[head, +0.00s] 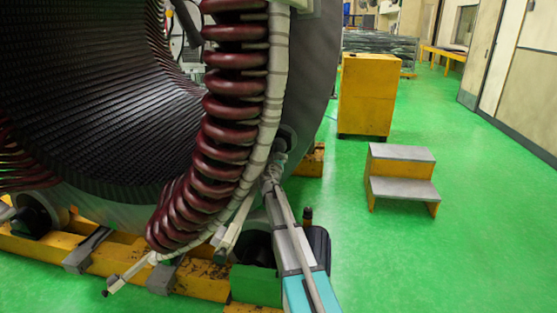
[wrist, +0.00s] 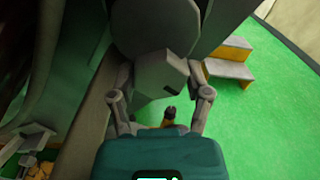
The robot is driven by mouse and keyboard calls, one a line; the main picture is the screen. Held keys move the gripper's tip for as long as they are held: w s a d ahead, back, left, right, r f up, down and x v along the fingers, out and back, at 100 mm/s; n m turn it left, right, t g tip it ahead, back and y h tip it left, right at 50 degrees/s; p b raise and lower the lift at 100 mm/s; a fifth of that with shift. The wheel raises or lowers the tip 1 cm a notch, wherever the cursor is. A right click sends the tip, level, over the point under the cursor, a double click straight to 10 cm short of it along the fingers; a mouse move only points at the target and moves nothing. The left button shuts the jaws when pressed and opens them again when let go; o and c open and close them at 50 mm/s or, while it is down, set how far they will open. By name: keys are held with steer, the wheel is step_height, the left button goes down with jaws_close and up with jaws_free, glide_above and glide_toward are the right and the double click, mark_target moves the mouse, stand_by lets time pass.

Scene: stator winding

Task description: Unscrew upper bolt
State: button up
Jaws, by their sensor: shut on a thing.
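The upper bolt shows in the wrist view as a grey, blocky head (wrist: 158,78) in front of a large grey disc (wrist: 155,25). My gripper (wrist: 160,84) has one finger on each side of this head and is shut on it. In the head view my gripper (head: 274,172) is at the lower right edge of the stator, just below a grey round part (head: 287,137). There the bolt head is mostly hidden by my gripper and is too small to make out.
The stator (head: 110,100) with dark red coils (head: 225,130) and a pale wrapped ring (head: 277,70) stands close on the left. A yellow base (head: 125,262) lies below. A two-step stool (head: 402,170) and a yellow cabinet (head: 367,95) stand right on open green floor.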

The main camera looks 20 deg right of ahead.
steer(key=shift+n, duration=0.5)
steer(key=o, duration=1.2)
steer(key=shift+c, duration=0.2)
steer(key=v, duration=1.2)
steer(key=shift+w, duration=0.1)
